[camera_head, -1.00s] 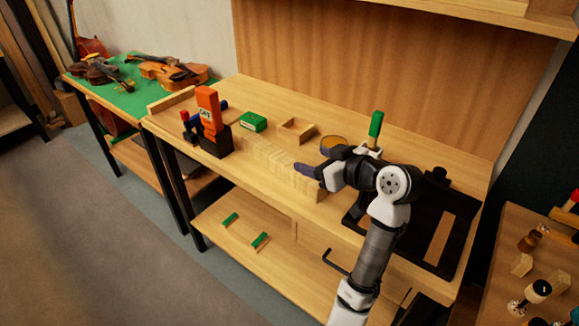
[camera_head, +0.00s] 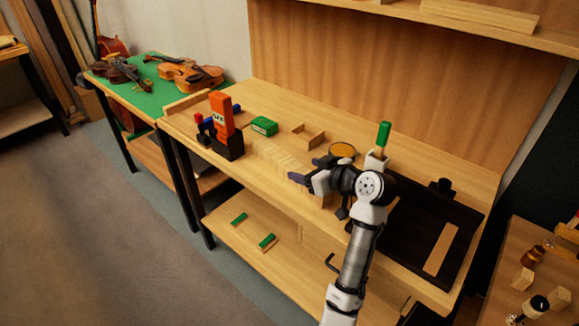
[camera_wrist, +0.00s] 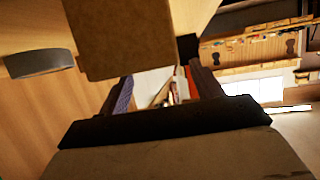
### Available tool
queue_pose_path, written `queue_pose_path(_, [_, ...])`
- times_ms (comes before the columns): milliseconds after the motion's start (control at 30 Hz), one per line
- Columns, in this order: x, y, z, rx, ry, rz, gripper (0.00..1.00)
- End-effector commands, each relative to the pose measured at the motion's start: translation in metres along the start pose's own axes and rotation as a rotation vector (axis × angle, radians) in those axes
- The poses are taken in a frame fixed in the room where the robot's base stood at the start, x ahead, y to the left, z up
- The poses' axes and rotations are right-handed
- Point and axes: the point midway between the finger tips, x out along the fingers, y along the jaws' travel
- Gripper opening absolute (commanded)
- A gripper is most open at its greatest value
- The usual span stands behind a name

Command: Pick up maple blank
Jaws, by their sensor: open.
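Several pale wooden pieces (camera_head: 277,157) stand in a row near the bench's front edge; I cannot tell which piece is the maple blank. My gripper (camera_head: 308,170) is open and empty, above the right part of this row, and its arm hides some of it. In the wrist view my gripper's two fingers (camera_wrist: 165,88) are spread apart. A tan block-like thing (camera_wrist: 120,40) fills the upper middle of that view, close to the camera; I cannot tell what it is.
An orange-and-black item (camera_head: 223,125), a green box (camera_head: 264,126), a small wooden tray (camera_head: 313,140) and a round amber dish (camera_head: 342,150) stand on the bench. A green-handled tool (camera_head: 383,134) is behind my arm. A black tray (camera_head: 410,235) with a wooden strip (camera_head: 440,250) lies right.

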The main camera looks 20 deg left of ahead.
Motion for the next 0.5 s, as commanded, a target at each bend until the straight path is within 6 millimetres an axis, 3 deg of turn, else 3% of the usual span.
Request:
queue_pose_path(233, [0.036, 0.001, 0.0, 0.002, -0.002, -0.004, 0.65])
queue_pose_path(500, [0.044, 0.002, 0.002, 0.0, -0.001, 0.0, 0.65])
